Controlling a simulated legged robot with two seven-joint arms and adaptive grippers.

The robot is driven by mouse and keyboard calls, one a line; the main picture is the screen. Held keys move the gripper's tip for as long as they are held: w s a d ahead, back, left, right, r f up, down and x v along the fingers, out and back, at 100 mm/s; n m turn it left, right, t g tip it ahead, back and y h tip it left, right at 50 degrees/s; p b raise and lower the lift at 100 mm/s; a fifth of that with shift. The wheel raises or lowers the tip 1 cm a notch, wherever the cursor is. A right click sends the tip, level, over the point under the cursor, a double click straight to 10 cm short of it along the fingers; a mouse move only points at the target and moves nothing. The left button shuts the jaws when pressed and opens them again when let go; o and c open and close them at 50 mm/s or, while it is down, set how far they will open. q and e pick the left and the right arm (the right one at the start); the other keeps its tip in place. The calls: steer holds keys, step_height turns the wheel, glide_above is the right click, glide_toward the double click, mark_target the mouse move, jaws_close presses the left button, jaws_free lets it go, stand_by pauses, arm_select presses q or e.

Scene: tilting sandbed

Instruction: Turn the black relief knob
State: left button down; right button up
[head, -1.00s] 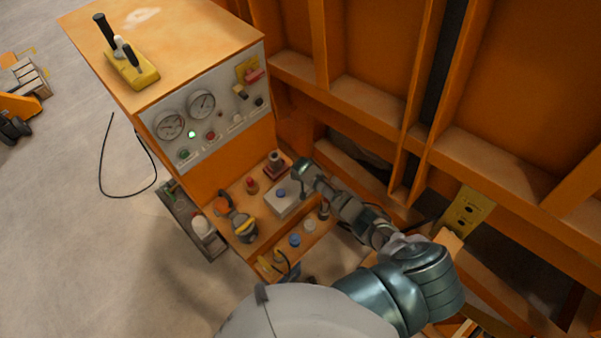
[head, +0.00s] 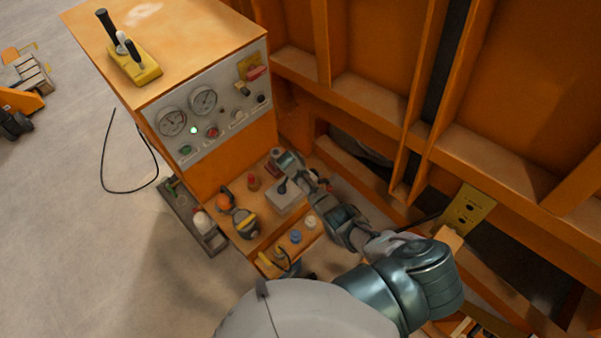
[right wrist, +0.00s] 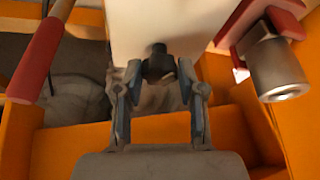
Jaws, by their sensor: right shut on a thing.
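In the right wrist view the black relief knob (right wrist: 158,64) sticks out from a white block (right wrist: 165,22). The fingertips of my right gripper (right wrist: 159,73) are on its two sides, and the gripper is shut on it. In the head view the white block (head: 282,204) sits on the orange shelf below the gauge panel. My right gripper (head: 287,184) reaches it from the right, and I cannot make out the knob clearly there. My left gripper is not in view.
A red bracket with a metal cylinder (right wrist: 277,70) is close on the right in the wrist view; a red handle (right wrist: 40,48) is on the left. In the head view a red knob (head: 253,183), blue cap (head: 295,237) and white cap (head: 310,222) stand nearby. Orange ribs (head: 420,110) rise at right.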

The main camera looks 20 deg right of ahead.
steer(key=shift+w+r, duration=0.15)
steer(key=o, duration=1.1)
steer(key=v, duration=1.1)
steer(key=shift+a+r, duration=0.25)
